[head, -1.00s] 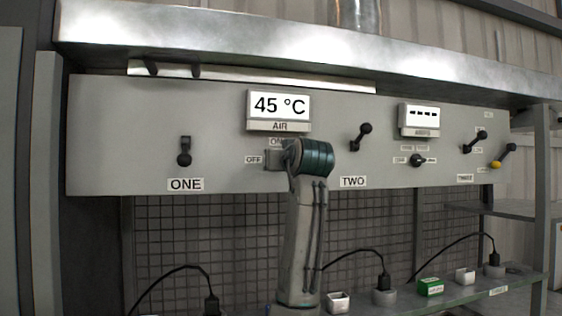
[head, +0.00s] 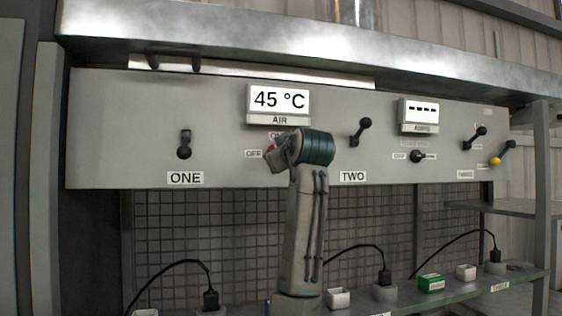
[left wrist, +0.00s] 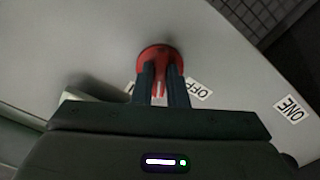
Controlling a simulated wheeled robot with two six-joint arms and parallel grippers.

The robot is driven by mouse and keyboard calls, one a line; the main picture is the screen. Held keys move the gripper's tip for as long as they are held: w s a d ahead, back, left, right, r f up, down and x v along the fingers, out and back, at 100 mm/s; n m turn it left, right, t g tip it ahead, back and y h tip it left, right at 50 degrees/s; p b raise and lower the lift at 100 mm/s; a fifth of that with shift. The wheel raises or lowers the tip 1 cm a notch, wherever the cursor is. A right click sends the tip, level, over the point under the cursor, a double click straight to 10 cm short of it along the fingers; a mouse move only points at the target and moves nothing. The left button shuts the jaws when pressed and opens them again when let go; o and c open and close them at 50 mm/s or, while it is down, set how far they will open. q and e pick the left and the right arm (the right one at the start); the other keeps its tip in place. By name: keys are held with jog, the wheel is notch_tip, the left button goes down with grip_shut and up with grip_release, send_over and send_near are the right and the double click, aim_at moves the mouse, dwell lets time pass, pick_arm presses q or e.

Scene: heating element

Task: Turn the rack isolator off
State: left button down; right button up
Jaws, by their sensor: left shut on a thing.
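A red rotary knob (left wrist: 158,54) on the grey panel shows in the left wrist view, with an OFF label (left wrist: 200,91) beside it. My left gripper (left wrist: 163,92) is shut on this knob, one dark finger on each side of its grip. In the head view only a sliver of the red knob (head: 269,153) shows, next to an OFF label (head: 253,154) and under a partly covered ON label. My left gripper (head: 278,154) and wrist hide the rest. My right gripper is in neither view.
The panel carries a 45 °C display (head: 280,100), an AMPS display (head: 418,112), a black knob (head: 417,156) with its own OFF label, and several toggle levers. A metal hood (head: 250,40) overhangs above. A shelf (head: 455,294) with plugs and small blocks lies below.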

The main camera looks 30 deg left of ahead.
pick_arm(q)
jog(key=shift+w+f+n+b, duration=0.1)
jog(key=shift+n+b, duration=0.6)
jog(key=shift+n, duration=2.3)
jog(key=shift+w+f+n+b, duration=0.1)
jog(key=shift+n+b, duration=0.6)
jog(key=shift+n, duration=2.3)
jog(key=shift+s, duration=0.1)
jog(key=c, duration=1.5)
grip_release()
jog(key=shift+c, duration=0.2)
jog(key=shift+o, duration=0.5)
jog(key=shift+s+d+r, duration=0.1)
jog(key=shift+s+r, duration=0.15)
